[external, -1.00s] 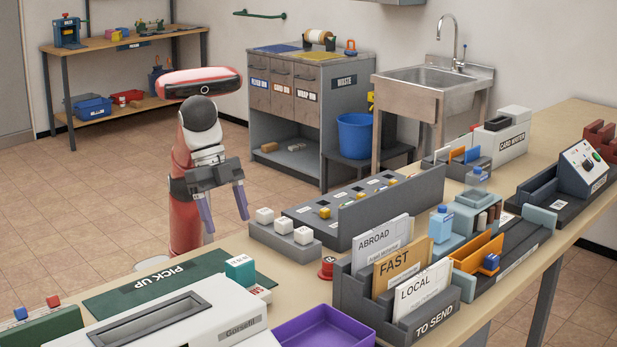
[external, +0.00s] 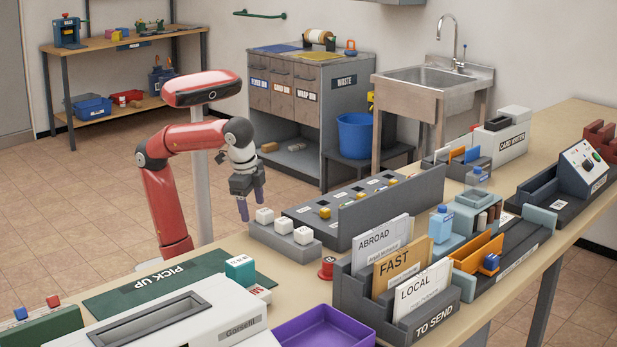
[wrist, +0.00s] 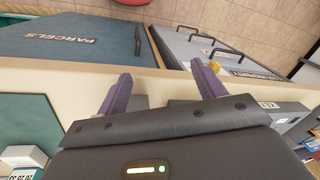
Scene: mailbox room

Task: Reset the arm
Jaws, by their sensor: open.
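My gripper (external: 248,205) points down just left of the block of white cubes, near the table's far edge. My red arm is bent at the elbow above it. In the wrist view my gripper (wrist: 160,90) shows two purple fingers spread wide apart. Nothing is between the fingers but the pale table edge (wrist: 60,76) behind them.
The white cubes on a grey block (external: 283,238) stand just right of my gripper. The green PICK UP mat (external: 130,300), a teal box (external: 240,268) and the TO SEND rack (external: 350,300) are nearer. In the wrist view, a PARCELS panel (wrist: 80,45) lies beyond the edge.

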